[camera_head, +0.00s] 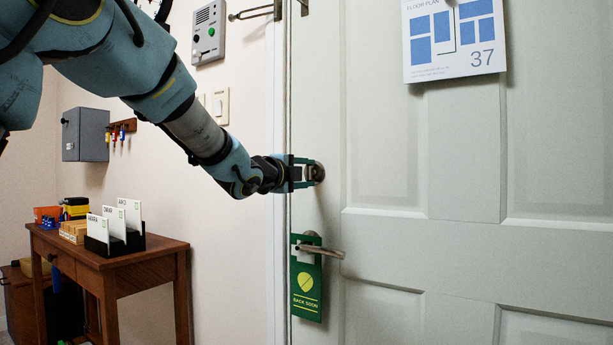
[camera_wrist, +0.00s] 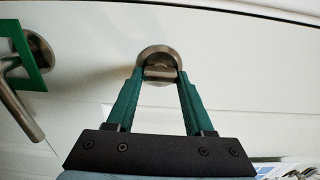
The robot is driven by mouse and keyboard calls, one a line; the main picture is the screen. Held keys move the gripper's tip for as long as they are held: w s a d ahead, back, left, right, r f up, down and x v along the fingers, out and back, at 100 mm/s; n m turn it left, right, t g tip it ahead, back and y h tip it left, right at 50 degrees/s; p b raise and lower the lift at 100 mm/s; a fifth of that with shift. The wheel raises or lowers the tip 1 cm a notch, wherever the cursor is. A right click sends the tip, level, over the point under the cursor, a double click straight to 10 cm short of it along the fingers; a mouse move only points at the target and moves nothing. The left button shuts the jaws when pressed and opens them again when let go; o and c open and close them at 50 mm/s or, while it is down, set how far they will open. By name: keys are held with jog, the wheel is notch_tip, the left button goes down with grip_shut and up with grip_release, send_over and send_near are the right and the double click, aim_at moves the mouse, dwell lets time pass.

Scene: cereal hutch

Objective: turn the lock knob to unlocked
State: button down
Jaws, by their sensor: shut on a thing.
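The lock knob (camera_head: 317,173) is a round metal piece on the left side of the pale door (camera_head: 430,140), above the lever handle (camera_head: 322,250). My gripper (camera_head: 308,173) reaches it from the left and is shut on it. In the wrist view the two green fingers of my gripper (camera_wrist: 159,84) close on the knob's raised grip (camera_wrist: 160,73), in front of its round base plate. The grip lies about level across that picture. The fingers hide its sides, and no lock marking can be read.
A green "Back soon" hanger (camera_head: 306,285) hangs on the lever handle, below my gripper. A floor plan sheet (camera_head: 455,40) is on the door. A wooden table (camera_head: 150,258) with card holders stands at the left. A grey panel (camera_head: 208,32) is on the wall.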

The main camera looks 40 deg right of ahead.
jog(key=shift+c, duration=1.4)
grip_release()
jog(key=v, duration=1.1)
jog(key=shift+b, duration=0.35)
